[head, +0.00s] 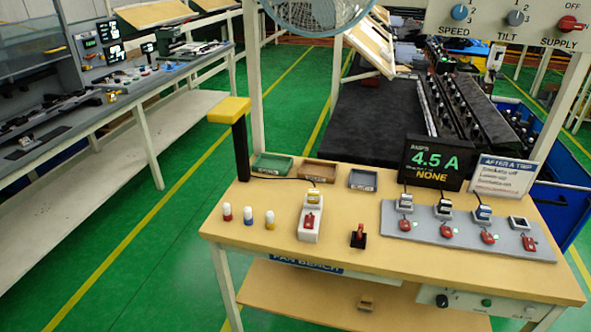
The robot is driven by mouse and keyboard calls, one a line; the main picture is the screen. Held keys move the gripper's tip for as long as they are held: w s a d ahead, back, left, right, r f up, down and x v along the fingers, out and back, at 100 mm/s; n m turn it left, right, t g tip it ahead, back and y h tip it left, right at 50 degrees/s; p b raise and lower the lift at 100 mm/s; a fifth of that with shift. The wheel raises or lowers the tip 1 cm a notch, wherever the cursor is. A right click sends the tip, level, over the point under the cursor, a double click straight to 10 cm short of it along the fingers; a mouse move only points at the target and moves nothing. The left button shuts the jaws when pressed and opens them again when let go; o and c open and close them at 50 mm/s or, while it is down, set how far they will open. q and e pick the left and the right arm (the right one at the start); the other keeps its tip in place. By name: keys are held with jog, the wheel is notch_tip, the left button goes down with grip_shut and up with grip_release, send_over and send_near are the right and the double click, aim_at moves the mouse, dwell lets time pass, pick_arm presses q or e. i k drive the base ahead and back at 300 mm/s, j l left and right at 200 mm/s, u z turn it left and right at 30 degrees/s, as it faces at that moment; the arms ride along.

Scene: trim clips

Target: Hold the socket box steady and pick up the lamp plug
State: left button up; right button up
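The white socket box (309,227) stands on the wooden bench, left of the middle, with a red switch on its face. A plug with a yellow top (314,196) sits at its back end. A dark cord runs left from this plug towards the foot of a black post with a yellow top (230,110); the post looks like the lamp, but I cannot tell for sure. Neither of my grippers is in view.
A red lever on a black base (358,237) stands right of the box. Small trays (319,173) lie behind. A display (434,161) reads 4.5 A and NONE. A sign (505,177) stands beside it. A fan (315,12) hangs above.

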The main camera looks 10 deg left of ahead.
aim_at(313, 194)
jog(key=z, duration=2.45)
jog(key=k+j, duration=0.25)
jog(key=j, duration=0.25)
jog(key=k+j, duration=0.3)
jog(key=j, duration=0.25)
jog(key=k+j, duration=0.25)
jog(key=j, duration=0.25)
jog(key=k+j, duration=0.3)
jog(key=j, duration=0.25)
jog(key=k+j, duration=0.25)
jog(key=j, duration=0.25)
jog(key=k+j, duration=0.3)
jog(key=j, duration=0.25)
jog(key=k+j, duration=0.25)
jog(key=j, duration=0.25)
jog(key=k+j, duration=0.3)
jog(key=j, duration=0.25)
